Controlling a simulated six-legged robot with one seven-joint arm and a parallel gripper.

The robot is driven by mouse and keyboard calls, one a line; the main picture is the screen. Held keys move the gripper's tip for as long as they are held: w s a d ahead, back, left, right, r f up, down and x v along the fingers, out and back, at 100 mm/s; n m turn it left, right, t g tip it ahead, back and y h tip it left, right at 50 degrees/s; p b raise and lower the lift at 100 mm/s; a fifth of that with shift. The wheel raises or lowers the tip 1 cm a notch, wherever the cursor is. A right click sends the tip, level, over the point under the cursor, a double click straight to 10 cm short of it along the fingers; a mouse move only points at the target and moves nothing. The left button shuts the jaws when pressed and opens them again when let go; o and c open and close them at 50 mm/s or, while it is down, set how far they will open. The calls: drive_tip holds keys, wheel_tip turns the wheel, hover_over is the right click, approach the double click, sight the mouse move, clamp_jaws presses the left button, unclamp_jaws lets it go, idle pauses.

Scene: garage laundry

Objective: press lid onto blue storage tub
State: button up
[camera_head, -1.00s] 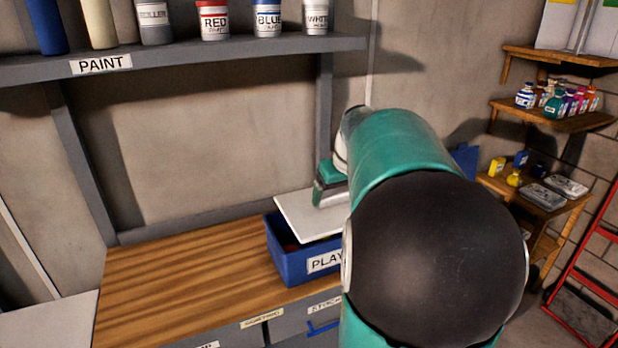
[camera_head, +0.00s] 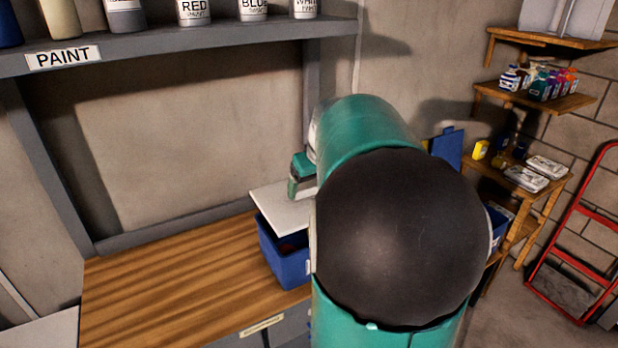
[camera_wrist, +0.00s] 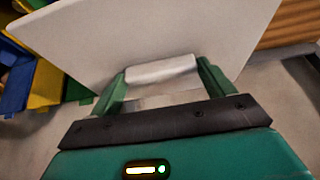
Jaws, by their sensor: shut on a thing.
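The blue storage tub (camera_head: 278,262) stands on the wooden workbench, its right part hidden behind my arm. Something reddish shows inside it. The lid is a flat pale panel (camera_head: 272,208) above the tub's rear part, tilted and apart from the front rim. My gripper (camera_head: 302,180) is at the lid's upper right side, partly hidden by my arm. In the wrist view the lid (camera_wrist: 150,35) fills the top, and my gripper's green fingers (camera_wrist: 162,78) are shut on its pale handle (camera_wrist: 162,68). I cannot tell whether the lid touches the tub's back rim.
The wooden workbench (camera_head: 170,285) is clear left of the tub. A grey shelf (camera_head: 180,48) with paint cans runs above it. Wooden shelves (camera_head: 535,98) with bottles and a red metal frame (camera_head: 570,255) stand at right. Blue and yellow items (camera_wrist: 45,80) show in the wrist view.

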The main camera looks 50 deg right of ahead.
drive_tip(key=shift+s+f, duration=0.2)
drive_tip(key=shift+f, duration=0.6)
drive_tip(key=shift+w+f, duration=0.1)
drive_tip(key=shift+f, duration=1.45)
drive_tip(key=shift+f, duration=0.6)
drive_tip(key=o, duration=0.9)
drive_tip(key=shift+r, duration=0.1)
drive_tip(key=shift+r, duration=3.4)
clamp_jaws()
